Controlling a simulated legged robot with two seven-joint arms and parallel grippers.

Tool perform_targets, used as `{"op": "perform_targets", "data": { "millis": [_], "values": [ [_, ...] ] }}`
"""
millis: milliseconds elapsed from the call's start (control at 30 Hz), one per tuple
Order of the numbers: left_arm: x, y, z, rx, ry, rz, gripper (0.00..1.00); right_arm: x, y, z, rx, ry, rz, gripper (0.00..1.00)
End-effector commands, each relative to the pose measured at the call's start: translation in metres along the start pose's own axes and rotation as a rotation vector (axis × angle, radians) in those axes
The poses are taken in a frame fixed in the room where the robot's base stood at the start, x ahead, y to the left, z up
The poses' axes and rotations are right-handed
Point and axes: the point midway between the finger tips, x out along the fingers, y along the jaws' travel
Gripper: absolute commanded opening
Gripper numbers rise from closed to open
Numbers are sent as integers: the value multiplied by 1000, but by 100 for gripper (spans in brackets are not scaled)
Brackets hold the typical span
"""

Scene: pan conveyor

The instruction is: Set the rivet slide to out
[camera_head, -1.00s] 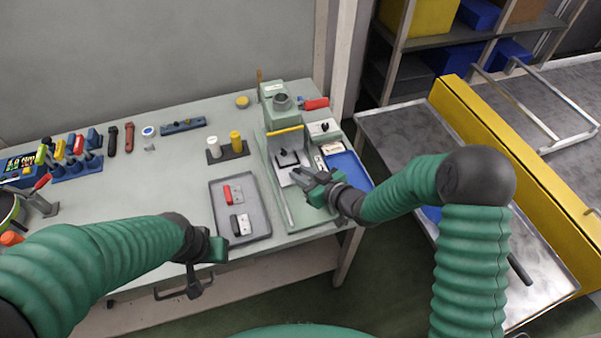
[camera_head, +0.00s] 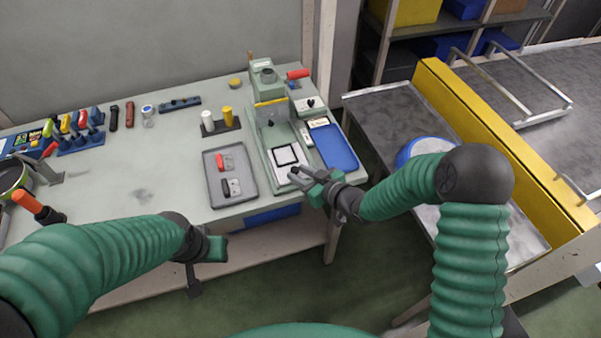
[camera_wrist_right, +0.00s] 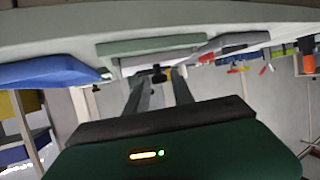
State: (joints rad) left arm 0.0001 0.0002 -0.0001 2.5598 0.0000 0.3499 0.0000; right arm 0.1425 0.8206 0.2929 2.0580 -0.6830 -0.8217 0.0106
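The rivet slide (camera_head: 297,174) is a pale plate with a black square frame (camera_head: 286,155) on it. It sits toward the front of the green press base, clear of the press head (camera_head: 268,82). My right gripper (camera_head: 293,173) is at the slide's front edge. In the right wrist view its two fingers (camera_wrist_right: 160,85) are apart, with a small dark knob (camera_wrist_right: 158,72) showing between their tips. I cannot tell whether they touch it. My left gripper (camera_head: 196,278) hangs in front of the table, partly hidden by its wrist.
A grey tray (camera_head: 212,196) with red and black parts lies left of the press. A blue tray (camera_head: 338,147) lies right of it. A red handle (camera_head: 298,74) sticks out at the press head. A yellow barrier (camera_head: 480,120) stands at the right.

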Motion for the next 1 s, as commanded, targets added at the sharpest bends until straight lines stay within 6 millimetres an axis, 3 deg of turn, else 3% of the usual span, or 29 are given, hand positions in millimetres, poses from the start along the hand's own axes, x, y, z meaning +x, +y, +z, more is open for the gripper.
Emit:
{"op": "perform_targets", "data": {
  "millis": [233, 367, 800, 1000],
  "values": [
    [0, 0, 0, 0, 0, 0, 36, 0, 0, -1, -1, 2, 0, 30],
    [-1, 0, 0, 0, 0, 0, 36, -13, 2, -2, -2, 2, 2, 30],
    [-10, 0, -2, 0, 0, 0, 36, -133, 2, -1, 0, 1, 5, 30],
    [-12, 0, -3, 0, 0, 0, 36, -164, 1, 0, 1, 1, 2, 30]
  ]
}}
